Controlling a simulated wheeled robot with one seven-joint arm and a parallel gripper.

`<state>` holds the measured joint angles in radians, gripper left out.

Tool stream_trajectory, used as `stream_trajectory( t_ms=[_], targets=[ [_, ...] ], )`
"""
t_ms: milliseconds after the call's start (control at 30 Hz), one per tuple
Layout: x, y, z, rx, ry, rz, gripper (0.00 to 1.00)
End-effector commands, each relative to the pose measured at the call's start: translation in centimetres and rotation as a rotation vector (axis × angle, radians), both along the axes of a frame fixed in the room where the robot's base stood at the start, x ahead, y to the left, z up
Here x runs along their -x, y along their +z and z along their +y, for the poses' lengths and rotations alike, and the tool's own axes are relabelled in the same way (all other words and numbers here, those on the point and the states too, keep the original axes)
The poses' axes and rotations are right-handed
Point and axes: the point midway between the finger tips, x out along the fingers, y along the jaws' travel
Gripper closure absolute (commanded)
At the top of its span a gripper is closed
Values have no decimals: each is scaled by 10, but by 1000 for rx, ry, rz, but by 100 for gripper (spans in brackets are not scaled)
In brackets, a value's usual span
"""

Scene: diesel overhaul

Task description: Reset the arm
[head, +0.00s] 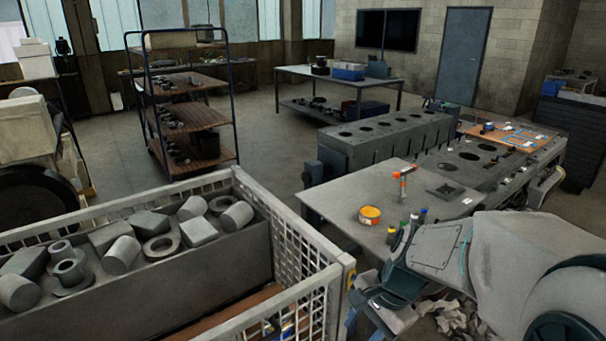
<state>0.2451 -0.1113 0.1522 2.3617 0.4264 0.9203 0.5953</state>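My own arm (520,265) fills the lower right of the head view, with pale links and dark green joints. It is folded close in front of the camera and covers part of the grey bench (345,195). The fingers of my gripper do not show, so whether it holds anything is hidden.
A mesh-sided crate (292,235) of grey metal parts stands at lower left. An orange tin (370,215), an orange-headed tool (403,183) and small bottles are on the bench by my arm. A long engine block (385,140) lies behind. Open floor surrounds the shelf trolley (192,115).

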Motion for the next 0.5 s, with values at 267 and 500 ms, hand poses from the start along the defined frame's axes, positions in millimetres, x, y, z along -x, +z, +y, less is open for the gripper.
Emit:
stream_trajectory(
  t_ms=[267, 500],
  targets=[
    [44, 32, -20, 274, 534, -273, 60],
    [66, 47, -36, 440, 833, -396, 60]
  ],
)
